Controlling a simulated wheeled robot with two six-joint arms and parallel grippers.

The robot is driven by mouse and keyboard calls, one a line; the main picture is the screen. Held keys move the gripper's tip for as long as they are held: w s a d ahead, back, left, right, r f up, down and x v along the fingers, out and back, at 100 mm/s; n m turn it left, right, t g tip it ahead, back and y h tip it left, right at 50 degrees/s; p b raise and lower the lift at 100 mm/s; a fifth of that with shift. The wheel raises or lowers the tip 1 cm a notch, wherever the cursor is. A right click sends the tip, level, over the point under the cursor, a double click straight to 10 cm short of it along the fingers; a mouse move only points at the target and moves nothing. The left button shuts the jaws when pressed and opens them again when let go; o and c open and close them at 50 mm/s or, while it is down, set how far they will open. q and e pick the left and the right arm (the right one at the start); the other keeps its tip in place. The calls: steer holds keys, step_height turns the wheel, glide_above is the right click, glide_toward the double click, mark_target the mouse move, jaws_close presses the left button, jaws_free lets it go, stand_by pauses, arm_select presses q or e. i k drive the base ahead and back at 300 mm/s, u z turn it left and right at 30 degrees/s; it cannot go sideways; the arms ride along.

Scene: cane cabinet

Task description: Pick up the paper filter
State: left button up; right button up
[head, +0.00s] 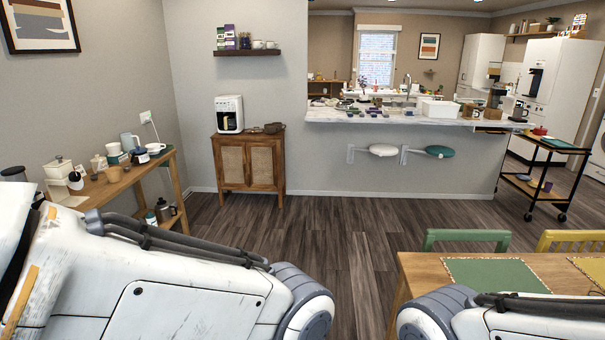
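The cane cabinet (250,166) stands against the back wall, left of the middle, with its two doors shut. A white coffee machine (229,114) stands on its top at the left. Small brown items (273,128) lie on the top at the right; they are too small to tell whether one is the paper filter. I cannot make out a paper filter elsewhere. Links of my two arms fill the lower left and lower right. Neither of my grippers shows.
A wooden side table (172,160) with cups and jars runs along the left wall. A dining table (415,270) with chairs stands at the right front. A counter (440,122) and a black cart (548,165) are farther back. The dark floor (320,225) before the cabinet is clear.

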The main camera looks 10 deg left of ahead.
mark_target(115, 175)
steer(key=u, duration=0.35)
steer(key=i, duration=2)
steer(key=u, duration=1.15)
steer(key=i, duration=1.8)
steer(key=u, duration=0.9)
steer(key=i, duration=0.7)
steer(key=u, duration=0.2)
